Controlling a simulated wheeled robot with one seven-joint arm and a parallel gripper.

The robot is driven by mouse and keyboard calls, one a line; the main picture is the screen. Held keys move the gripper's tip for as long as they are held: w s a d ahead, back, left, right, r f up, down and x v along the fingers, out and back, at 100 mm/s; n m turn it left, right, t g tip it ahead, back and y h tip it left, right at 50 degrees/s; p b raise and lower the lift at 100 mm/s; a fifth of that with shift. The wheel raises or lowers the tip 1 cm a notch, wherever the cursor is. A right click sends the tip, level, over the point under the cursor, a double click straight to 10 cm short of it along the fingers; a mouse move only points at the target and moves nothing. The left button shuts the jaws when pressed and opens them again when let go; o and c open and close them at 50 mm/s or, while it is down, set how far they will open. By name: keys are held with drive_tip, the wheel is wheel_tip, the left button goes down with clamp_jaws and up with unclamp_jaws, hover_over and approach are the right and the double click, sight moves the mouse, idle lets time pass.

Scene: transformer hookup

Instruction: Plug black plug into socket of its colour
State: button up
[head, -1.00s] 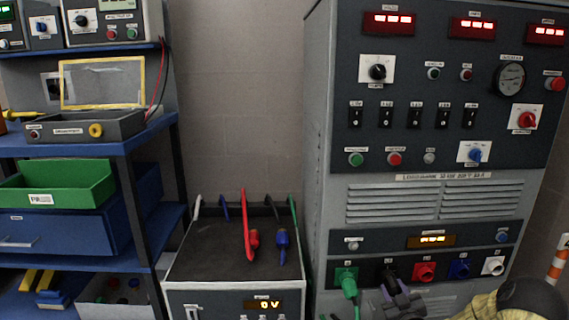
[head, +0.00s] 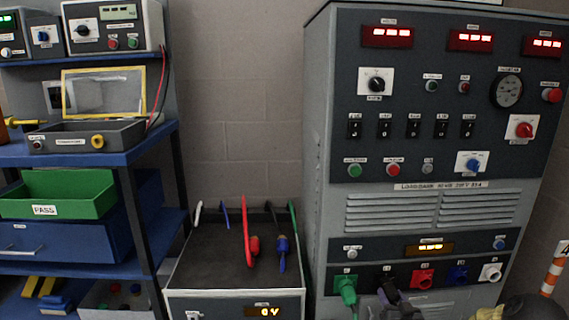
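The load-bank cabinet (head: 335,190) has a low row of coloured sockets. The black socket is second from the left, largely covered by a dark shape that looks like the black plug (head: 389,284). My gripper (head: 390,298) is at the bottom edge, just below and in front of that socket. Its fingers are small and partly cut off, so whether they grip the plug is unclear. How far the plug sits in the socket cannot be told. The black lead (head: 271,212) shows at the back of the transformer cart (head: 205,265).
A green plug (head: 346,288) sits at the green socket, left of my gripper. The red socket (head: 421,279), blue socket (head: 457,275) and white socket (head: 489,272) are to the right. Red (head: 254,246) and blue (head: 282,245) plugs lie on the cart. A blue shelf (head: 80,155) stands left.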

drive_tip(key=shift+o, duration=1.2)
drive_tip(key=shift+w+a+r, duration=0.3)
drive_tip(key=shift+w+r, duration=0.05)
drive_tip(key=shift+w, duration=0.05)
drive_tip(key=shift+s, duration=0.1)
drive_tip(key=shift+s+f, duration=0.15)
drive_tip(key=shift+s, duration=0.25)
drive_tip(key=shift+s+d+f+p, duration=0.15)
drive_tip(key=shift+s+p, duration=0.15)
drive_tip(key=shift+s, duration=0.75)
drive_tip(key=shift+s+d+p, duration=0.15)
drive_tip(key=shift+s+p, duration=0.15)
drive_tip(key=shift+s, duration=0.75)
drive_tip(key=shift+s, duration=0.15)
drive_tip(key=s+p, duration=0.5)
drive_tip(key=s, duration=1.2)
drive_tip(key=shift+d+p, duration=0.35)
drive_tip(key=shift+p, duration=0.05)
